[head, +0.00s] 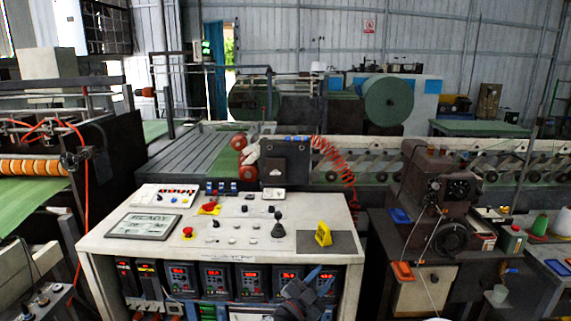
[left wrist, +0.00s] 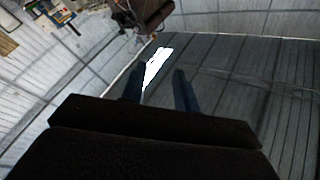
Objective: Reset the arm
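My left gripper (head: 318,282) shows at the bottom middle of the head view, dark with bluish fingers. It is in front of the console's lower front. In the left wrist view my left gripper (left wrist: 158,85) has its two fingers apart, with nothing between them but the background and a bright white patch. It is open and empty. My right gripper is not seen in either view.
A white control console (head: 200,240) stands close in front, with buttons, a joystick (head: 278,226), a screen (head: 144,226) and a yellow tag (head: 323,234) on top. A dark machine (head: 440,200) stands at right. A green-sheet machine (head: 35,190) stands at left.

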